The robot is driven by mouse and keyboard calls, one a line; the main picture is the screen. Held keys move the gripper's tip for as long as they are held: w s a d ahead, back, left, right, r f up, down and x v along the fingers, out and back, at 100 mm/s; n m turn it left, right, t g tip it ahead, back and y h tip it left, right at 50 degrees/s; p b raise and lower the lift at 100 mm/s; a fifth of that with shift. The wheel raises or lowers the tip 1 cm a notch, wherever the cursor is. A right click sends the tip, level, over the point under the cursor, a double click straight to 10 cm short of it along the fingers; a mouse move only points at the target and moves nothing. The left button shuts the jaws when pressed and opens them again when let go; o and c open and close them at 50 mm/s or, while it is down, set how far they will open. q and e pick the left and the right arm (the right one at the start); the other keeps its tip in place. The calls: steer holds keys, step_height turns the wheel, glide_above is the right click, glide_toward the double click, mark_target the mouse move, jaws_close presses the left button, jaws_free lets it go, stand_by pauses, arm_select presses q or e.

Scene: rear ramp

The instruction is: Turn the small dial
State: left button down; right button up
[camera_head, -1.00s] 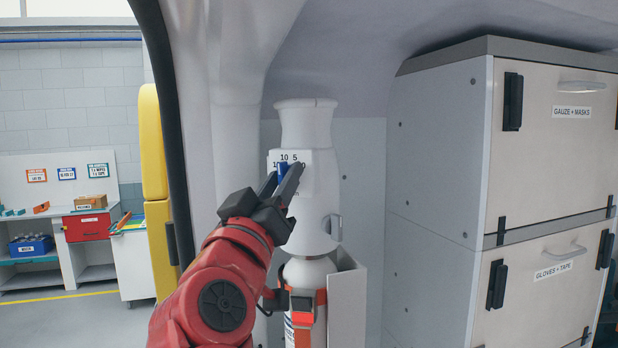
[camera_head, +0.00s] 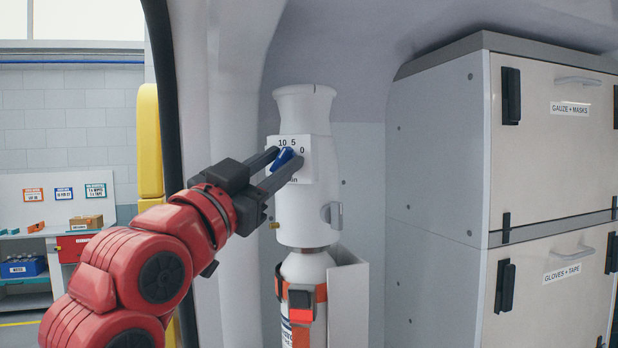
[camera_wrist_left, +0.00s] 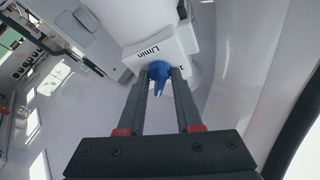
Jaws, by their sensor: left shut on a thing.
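The small blue dial (camera_head: 284,160) is on a white square plate (camera_head: 316,146) marked 10, 5 and 0, on the front of a white cylinder-shaped unit (camera_head: 316,212). My left gripper (camera_head: 288,156) reaches in from the left with its two dark fingers shut on the dial, one above and one below it. In the head view the dial lies slanted between the fingers. The left wrist view also shows the blue dial (camera_wrist_left: 159,72) between the fingertips, beside the text "L/min" on the plate. The lower finger hides part of the scale. My right gripper is not in view.
A white bottle (camera_head: 304,268) with an orange strap (camera_head: 320,292) stands below the unit. A grey cabinet (camera_head: 440,160) with labelled drawers fills the right side. A dark door edge and yellow panel (camera_head: 149,150) stand at left, with a workbench beyond.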

arm_select(q)
steer(key=m+g, duration=0.1)
steer(key=m, duration=0.1)
steer(key=m+h, duration=0.1)
steer(key=m, duration=0.2)
steer(key=shift+g+h, duration=0.3)
steer(key=shift+g, duration=0.1)
steer(key=m, duration=0.1)
steer(key=m+g, duration=0.1)
steer(key=m, duration=0.1)
steer(key=shift+s+f+m+g+h, duration=0.1)
steer(key=shift+m+g+h, duration=0.2)
steer(key=shift+m+g, duration=0.3)
steer(key=shift+m, duration=0.4)
steer(key=shift+d+f+m, duration=0.1)
steer(key=shift+f+m, duration=0.05)
steer(key=shift+m, duration=0.15)
steer(key=c, duration=0.9)
jaws_free()
steer(key=shift+s, duration=0.1)
steer(key=shift+c, duration=0.2)
steer(key=shift+s+d, duration=0.2)
steer(key=shift+d, duration=0.1)
steer(key=shift+a, duration=0.1)
